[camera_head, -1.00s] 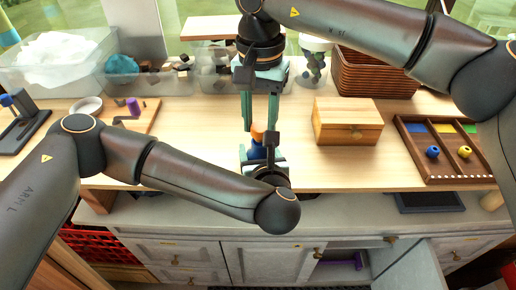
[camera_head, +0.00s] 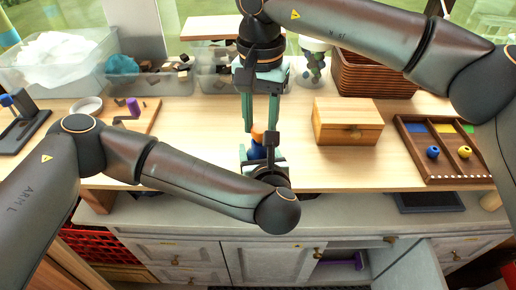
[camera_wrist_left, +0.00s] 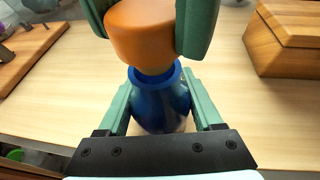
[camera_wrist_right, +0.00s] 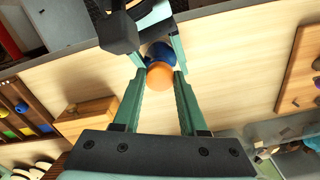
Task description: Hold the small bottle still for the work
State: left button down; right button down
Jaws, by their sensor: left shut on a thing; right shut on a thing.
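The small blue bottle (camera_wrist_left: 158,103) stands upright between the fingers of my left gripper (camera_wrist_left: 160,108), which is shut on its body. It shows in the head view (camera_head: 256,152) near the front of the table. An orange stopper (camera_wrist_left: 148,30) sits at the bottle's mouth. Its lower end reaches the blue rim, but how deep it goes in cannot be told. My right gripper (camera_wrist_right: 160,75) comes from above and is shut on the stopper, one finger on each side. The stopper also shows in the head view (camera_head: 258,136). The bottle's base is mostly hidden.
A wooden box (camera_head: 347,122) stands right of the bottle, with a sorting tray (camera_head: 420,170) farther right. A wooden board (camera_head: 146,118) lies to the left. Clear bins (camera_head: 112,88) and a wicker basket (camera_head: 372,78) line the back. Bare table lies around the bottle.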

jog(key=shift+f, duration=0.25)
jog(key=shift+f, duration=0.7)
jog(key=shift+r, duration=0.2)
jog(key=shift+r, duration=0.85)
jog(key=shift+w, duration=0.1)
dwell(0.5)
jog(key=shift+f, duration=0.2)
jog(key=shift+f, duration=0.85)
